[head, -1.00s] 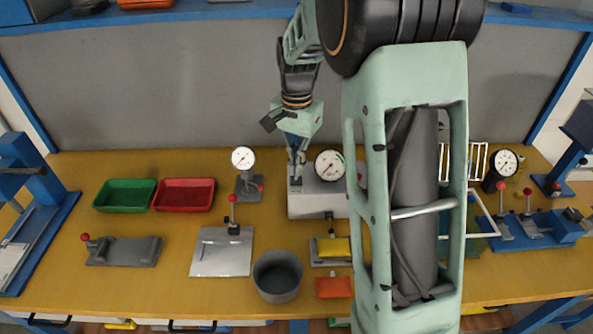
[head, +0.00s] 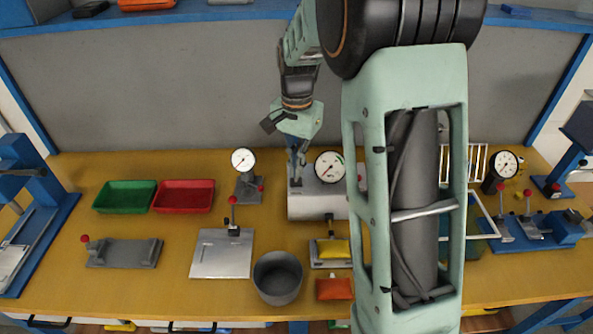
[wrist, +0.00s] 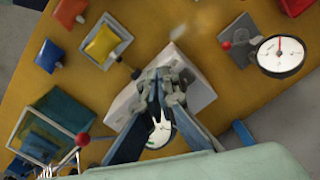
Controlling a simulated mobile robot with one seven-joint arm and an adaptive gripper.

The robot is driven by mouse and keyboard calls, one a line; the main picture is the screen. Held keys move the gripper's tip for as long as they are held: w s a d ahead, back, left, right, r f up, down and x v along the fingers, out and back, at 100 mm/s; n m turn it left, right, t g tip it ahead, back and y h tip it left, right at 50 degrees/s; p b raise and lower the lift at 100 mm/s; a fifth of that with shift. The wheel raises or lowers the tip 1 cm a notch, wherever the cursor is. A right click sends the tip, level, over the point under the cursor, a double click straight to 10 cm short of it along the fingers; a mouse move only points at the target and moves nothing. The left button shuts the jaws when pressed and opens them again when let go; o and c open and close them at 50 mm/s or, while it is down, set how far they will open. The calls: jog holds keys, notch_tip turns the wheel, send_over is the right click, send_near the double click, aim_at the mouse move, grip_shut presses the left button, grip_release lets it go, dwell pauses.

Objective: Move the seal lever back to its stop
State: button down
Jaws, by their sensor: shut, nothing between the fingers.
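My gripper (head: 296,178) points down at the left end of a light grey box unit (head: 305,206) with a round dial gauge (head: 330,166). In the wrist view my gripper (wrist: 163,85) is shut and empty, its fingertips over the box unit (wrist: 125,106); contact cannot be told. At the box's front, a short dark-tipped rod (head: 331,226) stands above a tray bearing a yellow pouch (head: 335,248). A red-ball lever (wrist: 82,139) shows beyond the box in the wrist view. Which lever is the seal lever is not clear; my arm hides part of the unit.
A red pouch (head: 334,288) and a grey cup (head: 278,277) stand at the front. Left are a plate with a red-knobbed lever (head: 233,202), a small gauge (head: 243,160), a red bin (head: 184,195) and a green bin (head: 124,196). My arm blocks the view right of centre.

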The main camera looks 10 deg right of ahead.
jog(key=shift+f, duration=0.1)
notch_tip(320, 180, down, 4)
jog(key=shift+r+b, duration=0.15)
jog(key=shift+b, duration=1.05)
jog(key=shift+w+r, duration=0.1)
jog(key=shift+w+d+r+p, duration=0.15)
jog(key=shift+w+r+p, duration=0.1)
jog(key=shift+w+p, duration=0.35)
